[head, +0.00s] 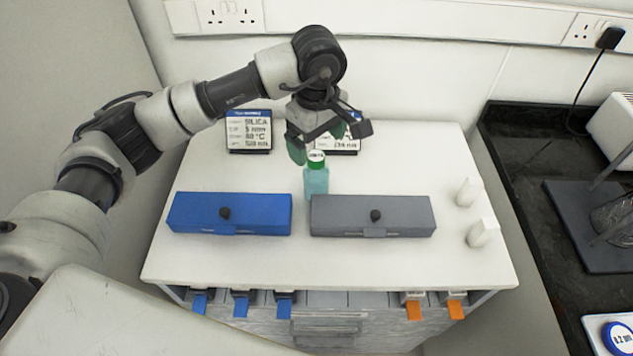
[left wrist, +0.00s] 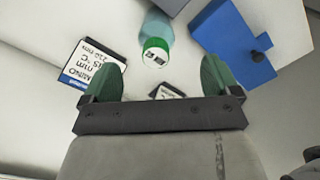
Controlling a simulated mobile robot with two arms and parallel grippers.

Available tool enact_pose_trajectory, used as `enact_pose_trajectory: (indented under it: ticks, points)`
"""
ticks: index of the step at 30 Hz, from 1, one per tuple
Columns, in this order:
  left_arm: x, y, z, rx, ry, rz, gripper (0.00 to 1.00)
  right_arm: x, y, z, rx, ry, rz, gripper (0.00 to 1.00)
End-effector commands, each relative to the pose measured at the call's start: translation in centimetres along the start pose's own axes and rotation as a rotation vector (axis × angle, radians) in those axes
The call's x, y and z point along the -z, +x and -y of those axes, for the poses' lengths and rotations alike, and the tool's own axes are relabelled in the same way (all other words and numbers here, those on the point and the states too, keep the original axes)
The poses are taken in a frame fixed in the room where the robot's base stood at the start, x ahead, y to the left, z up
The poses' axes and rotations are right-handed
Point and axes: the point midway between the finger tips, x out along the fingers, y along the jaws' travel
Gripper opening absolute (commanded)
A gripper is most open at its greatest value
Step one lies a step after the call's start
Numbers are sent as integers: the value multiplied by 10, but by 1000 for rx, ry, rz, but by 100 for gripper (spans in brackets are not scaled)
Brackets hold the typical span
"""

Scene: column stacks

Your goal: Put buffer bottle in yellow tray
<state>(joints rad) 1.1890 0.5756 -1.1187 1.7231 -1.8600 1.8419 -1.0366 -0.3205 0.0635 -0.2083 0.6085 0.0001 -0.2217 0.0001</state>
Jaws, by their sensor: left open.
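The buffer bottle (head: 316,182), teal with a green cap, stands upright on the white bench top, behind the gap between the blue and grey boxes. My left gripper (head: 318,143) is just above and behind the cap, with its green fingers apart and nothing between them. In the left wrist view the bottle (left wrist: 158,27) and its labelled cap lie just beyond the open fingertips of the left gripper (left wrist: 159,66). I cannot tell if a finger touches the bottle. No yellow tray shows in either view, and my right gripper is not in view.
A closed blue box (head: 245,212) and a closed grey box (head: 395,215) lie in front of the bottle. Two sign cards (head: 249,132) stand at the back, one partly behind the gripper. Two small white items (head: 482,232) stand at the right. A dark counter (head: 530,180) lies beyond.

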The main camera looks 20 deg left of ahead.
Motion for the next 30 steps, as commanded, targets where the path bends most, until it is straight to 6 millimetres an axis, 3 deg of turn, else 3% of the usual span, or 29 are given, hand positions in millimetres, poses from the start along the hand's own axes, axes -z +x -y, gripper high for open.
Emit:
enact_pose_trajectory:
  ticks: [3, 7, 11, 17, 21, 28, 30]
  points:
    - [0, 17, 0, 4, -1, 2, 90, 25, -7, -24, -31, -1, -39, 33]
    - [1, 29, 0, 1, 0, 1, 90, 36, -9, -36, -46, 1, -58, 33]
    - [3, 38, -1, 3, 0, 1, 90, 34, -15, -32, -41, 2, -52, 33]
    - [8, 68, -4, 4, 0, 2, 90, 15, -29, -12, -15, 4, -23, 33]
    - [8, 81, -4, 1, 1, 1, 90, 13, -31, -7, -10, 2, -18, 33]
    - [8, 84, -4, -1, 2, 0, 90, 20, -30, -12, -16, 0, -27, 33]
    - [8, 84, -4, -1, 2, 0, 81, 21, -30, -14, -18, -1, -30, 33]
